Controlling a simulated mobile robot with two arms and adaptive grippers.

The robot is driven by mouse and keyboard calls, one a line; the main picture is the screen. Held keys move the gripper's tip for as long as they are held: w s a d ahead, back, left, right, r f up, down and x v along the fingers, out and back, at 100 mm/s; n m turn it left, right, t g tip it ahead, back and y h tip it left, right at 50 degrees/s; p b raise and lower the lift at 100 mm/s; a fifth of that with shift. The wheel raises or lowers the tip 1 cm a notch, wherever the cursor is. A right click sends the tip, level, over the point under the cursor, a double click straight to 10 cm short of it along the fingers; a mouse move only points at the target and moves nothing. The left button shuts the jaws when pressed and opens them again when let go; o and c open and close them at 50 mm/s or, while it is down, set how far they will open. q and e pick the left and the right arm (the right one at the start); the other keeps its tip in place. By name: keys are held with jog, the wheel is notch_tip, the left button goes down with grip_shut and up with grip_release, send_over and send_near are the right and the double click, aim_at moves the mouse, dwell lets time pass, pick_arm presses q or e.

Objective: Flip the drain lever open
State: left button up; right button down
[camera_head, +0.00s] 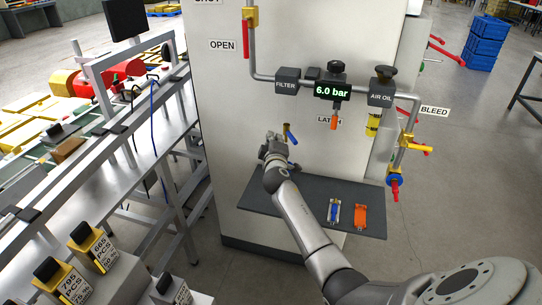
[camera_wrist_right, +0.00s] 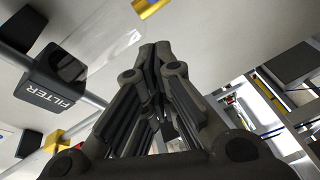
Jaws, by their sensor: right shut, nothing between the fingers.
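The drain lever (camera_head: 291,136) is a small blue handle on a brass fitting below the filter (camera_head: 287,82). It slants down to the right in the head view. My right gripper (camera_head: 272,138) is just left of the lever, close to the cabinet face; I cannot tell whether they touch. In the right wrist view the fingers (camera_wrist_right: 158,60) are together and hold nothing. My left gripper is out of view.
The pressure display (camera_head: 332,91), an orange latch (camera_head: 334,123) and the air oil unit (camera_head: 381,93) are right of the filter. Bleed valves (camera_head: 409,140) stand at the cabinet's right edge. A dark shelf (camera_head: 262,200) below carries a blue and an orange tool. A conveyor frame stands left.

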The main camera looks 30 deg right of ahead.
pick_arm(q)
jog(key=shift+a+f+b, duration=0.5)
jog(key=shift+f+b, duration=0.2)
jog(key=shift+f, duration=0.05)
pick_arm(e)
jog(key=f+v, duration=0.1)
jog(key=v, duration=0.8)
jog(key=shift+s+d+r, duration=0.2)
jog(key=shift+s+r, duration=0.25)
jog(key=shift+s, duration=0.15)
